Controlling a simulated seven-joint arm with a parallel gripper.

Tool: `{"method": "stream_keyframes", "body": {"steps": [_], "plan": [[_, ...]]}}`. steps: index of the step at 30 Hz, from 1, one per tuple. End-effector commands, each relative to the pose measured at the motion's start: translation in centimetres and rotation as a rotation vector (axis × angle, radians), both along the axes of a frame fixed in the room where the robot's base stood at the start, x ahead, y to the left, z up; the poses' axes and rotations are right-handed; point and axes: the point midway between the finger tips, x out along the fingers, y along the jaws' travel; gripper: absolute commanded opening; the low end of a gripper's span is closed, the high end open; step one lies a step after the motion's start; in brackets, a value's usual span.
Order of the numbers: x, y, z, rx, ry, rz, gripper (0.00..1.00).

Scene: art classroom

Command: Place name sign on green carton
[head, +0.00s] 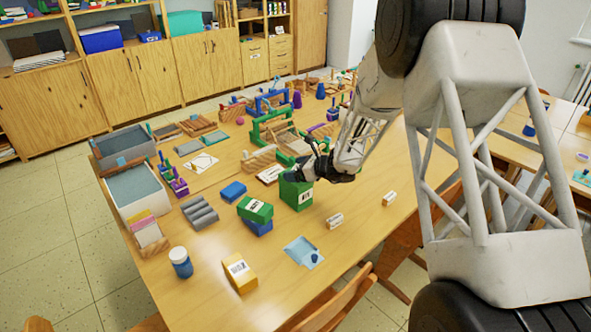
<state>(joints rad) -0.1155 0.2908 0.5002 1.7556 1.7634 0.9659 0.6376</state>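A green carton (296,194) with a white label stands upright on the table. My gripper (306,172) is right at its upper edge; whether it touches the carton is unclear. The fingers are dark and small, and I cannot tell if they are open or hold anything. Two small wooden blocks with white lettered faces, which look like name signs, stand on the table: one right and in front of the carton (335,220), the other farther right (389,199). Another green box (256,210) with a white label lies on a blue box (258,226) to the left.
A yellow carton (239,273), a blue-and-white jar (180,262) and a light blue sheet (303,251) lie towards the front. A grey ridged tray (199,213) and a blue block (233,191) are left. Wooden racks and toys crowd the back. The front right tabletop is mostly clear.

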Motion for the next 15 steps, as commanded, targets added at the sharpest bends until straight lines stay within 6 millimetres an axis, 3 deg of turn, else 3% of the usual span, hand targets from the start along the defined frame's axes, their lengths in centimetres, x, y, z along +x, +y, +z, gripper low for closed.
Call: {"method": "stream_keyframes", "body": {"steps": [15], "plan": [[-0.2,-0.56,0.54,0.0,0.0,-0.001,0.91]]}}
